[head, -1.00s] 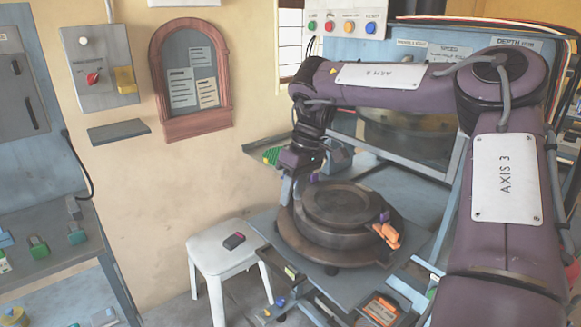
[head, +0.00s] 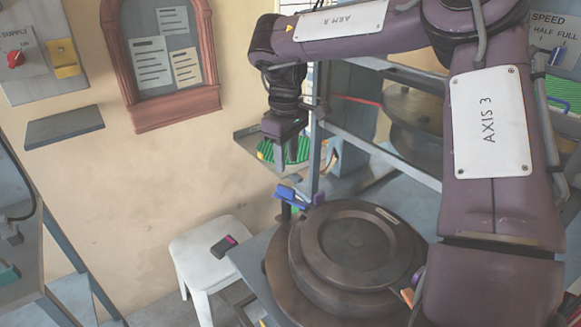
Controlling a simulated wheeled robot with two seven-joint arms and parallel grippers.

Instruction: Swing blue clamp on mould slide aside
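The blue clamp (head: 292,195) stands at the left back edge of the round dark mould (head: 350,240), with a purple piece (head: 318,198) beside it. The mould sits on the grey slide (head: 255,250). My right gripper (head: 287,160) points down above the blue clamp, with a visible gap between them. Its fingers look apart and hold nothing. An orange clamp (head: 408,297) at the mould's right edge is mostly hidden behind my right arm. My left gripper is out of view.
A white stool (head: 205,255) with a small dark and pink object (head: 224,245) stands left of the slide. A tray with a green striped surface (head: 300,148) lies behind my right gripper. The press frame post (head: 318,150) rises close to its right.

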